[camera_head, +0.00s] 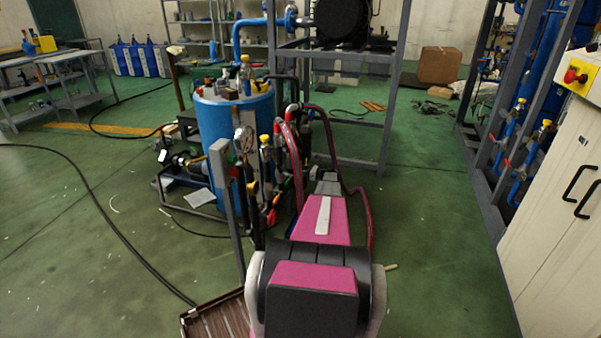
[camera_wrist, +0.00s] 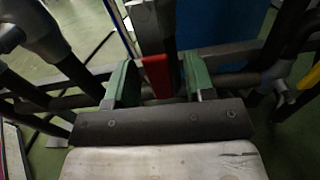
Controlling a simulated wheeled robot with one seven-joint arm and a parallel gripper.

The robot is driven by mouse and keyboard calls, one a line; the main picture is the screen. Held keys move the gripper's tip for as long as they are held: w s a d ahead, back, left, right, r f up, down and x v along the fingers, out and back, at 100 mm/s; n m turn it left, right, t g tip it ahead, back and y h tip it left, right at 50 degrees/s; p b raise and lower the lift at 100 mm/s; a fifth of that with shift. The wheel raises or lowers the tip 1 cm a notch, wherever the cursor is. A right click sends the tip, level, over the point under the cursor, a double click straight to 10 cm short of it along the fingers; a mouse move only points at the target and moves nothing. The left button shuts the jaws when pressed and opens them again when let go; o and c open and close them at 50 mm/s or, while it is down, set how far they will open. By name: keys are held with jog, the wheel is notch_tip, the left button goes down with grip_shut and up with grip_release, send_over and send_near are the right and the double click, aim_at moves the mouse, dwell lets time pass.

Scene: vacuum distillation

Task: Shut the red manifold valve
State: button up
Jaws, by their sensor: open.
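The red valve handle (camera_wrist: 157,75) shows in the wrist view as a short red bar beside a dark pipe. My gripper (camera_wrist: 160,82) is open, with one green finger to the left of the handle and one to the right. The handle lies between the fingers in the picture, and a gap shows on its left. I cannot tell whether the right finger touches it. In the head view my arm reaches forward to the right of the pipe manifold (camera_head: 253,188). I cannot make out the fingers or pick out this handle there.
Dark pipes (camera_wrist: 50,45) and a horizontal bar (camera_wrist: 233,56) crowd around the fingers. A blue tank (camera_head: 222,125) stands behind the manifold. A grey frame (camera_head: 393,90) stands behind my arm. A pale cabinet (camera_head: 560,190) is at the right, with green floor between.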

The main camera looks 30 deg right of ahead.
jog(key=shift+w+a, duration=0.3)
grip_shut()
jog(key=shift+s+m, duration=0.15)
jog(key=shift+m, duration=0.15)
jog(key=s+a+r+m, duration=0.3)
jog(key=a+r+m, duration=0.1)
jog(key=m, duration=1.3)
jog(key=shift+s+r, duration=0.3)
jog(key=shift+r, duration=0.6)
